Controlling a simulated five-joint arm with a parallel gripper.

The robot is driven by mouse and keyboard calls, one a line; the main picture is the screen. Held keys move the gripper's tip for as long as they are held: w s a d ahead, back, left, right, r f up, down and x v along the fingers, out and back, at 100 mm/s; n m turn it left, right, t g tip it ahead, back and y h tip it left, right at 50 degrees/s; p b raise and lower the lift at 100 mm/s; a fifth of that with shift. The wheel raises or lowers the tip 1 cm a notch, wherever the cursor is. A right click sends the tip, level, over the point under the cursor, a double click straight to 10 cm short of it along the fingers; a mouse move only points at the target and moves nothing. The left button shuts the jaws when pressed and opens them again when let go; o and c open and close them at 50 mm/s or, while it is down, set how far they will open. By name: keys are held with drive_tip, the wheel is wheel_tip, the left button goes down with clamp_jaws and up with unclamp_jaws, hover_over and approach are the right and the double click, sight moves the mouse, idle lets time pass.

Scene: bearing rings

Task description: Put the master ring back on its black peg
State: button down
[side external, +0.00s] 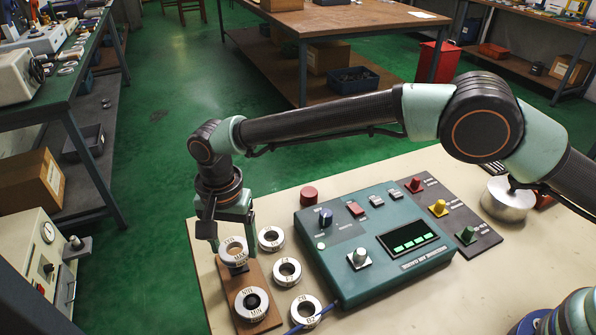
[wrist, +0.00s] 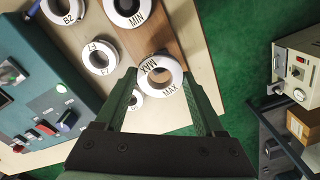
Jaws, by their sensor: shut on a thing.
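The ring marked MAX (side external: 233,243) is pale metal and lies roughly flat between the fingers of my gripper (side external: 231,250). My gripper is shut on it, over the far end of the brown wooden board (side external: 273,319). A dark shape, likely the black peg (side external: 239,269), shows just below the ring; I cannot tell whether the ring is around its top. In the wrist view the MAX ring (wrist: 176,82) sits between both fingertips (wrist: 160,75). The ring marked MIN (side external: 243,313) lies on the board's near end, with a dark centre; it also shows in the wrist view (wrist: 126,20).
Loose rings lie right of the board: one far (side external: 271,248), one in the middle (side external: 287,281), and one marked B2 (side external: 305,318) near. A green gauge box (side external: 340,225) with knobs stands further right. A red cap (side external: 308,195) is behind. The table edge runs close left of the board.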

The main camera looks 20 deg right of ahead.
drive_tip(key=shift+f, duration=0.15)
drive_tip(key=shift+f, duration=0.35)
drive_tip(key=shift+f, duration=1.2)
idle(1.3)
unclamp_jaws()
drive_tip(key=shift+r, duration=3.75)
